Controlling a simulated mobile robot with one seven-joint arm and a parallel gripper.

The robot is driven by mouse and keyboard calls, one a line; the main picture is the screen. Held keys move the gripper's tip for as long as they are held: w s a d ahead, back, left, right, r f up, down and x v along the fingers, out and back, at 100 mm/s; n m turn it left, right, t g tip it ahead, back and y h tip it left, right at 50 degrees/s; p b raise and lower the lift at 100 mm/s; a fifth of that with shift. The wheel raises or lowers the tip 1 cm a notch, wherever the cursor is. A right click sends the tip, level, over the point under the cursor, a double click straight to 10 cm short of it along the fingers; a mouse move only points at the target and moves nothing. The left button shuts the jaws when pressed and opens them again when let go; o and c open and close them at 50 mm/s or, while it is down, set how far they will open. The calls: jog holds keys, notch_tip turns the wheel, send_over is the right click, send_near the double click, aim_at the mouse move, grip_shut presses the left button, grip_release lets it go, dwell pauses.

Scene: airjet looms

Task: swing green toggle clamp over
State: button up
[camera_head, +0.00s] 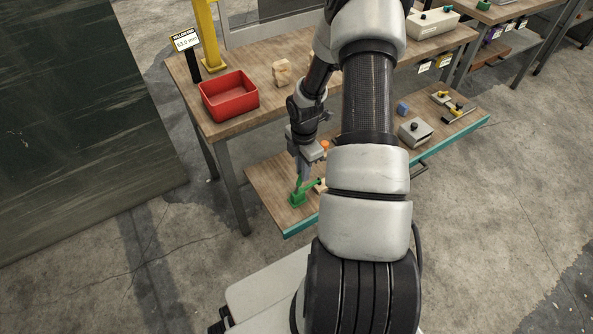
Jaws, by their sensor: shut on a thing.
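The green toggle clamp (297,199) stands near the left end of the lower wooden shelf with the teal front edge. A green arm of it extends up and to the right from its base. My gripper (303,177) points down at the clamp, with its fingers touching or overlapping the clamp's upper part. The gripper is shut on part of the green clamp. The exact grip is small and partly covered by the fingers. My large arm links hide the shelf to the right of the clamp.
A red bin (229,96) and a tan block (282,73) sit on the upper bench. A grey box with a black knob (414,132), a blue cube (402,108) and yellow-and-black clamps (455,112) lie on the shelf's right side.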

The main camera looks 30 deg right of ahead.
jog(key=shift+d, duration=0.55)
jog(key=o, duration=0.9)
jog(key=shift+f, duration=0.1)
jog(key=shift+c, duration=0.2)
notch_tip(320, 180, up, 7)
jog(key=p, duration=0.6)
jog(key=shift+a, duration=0.1)
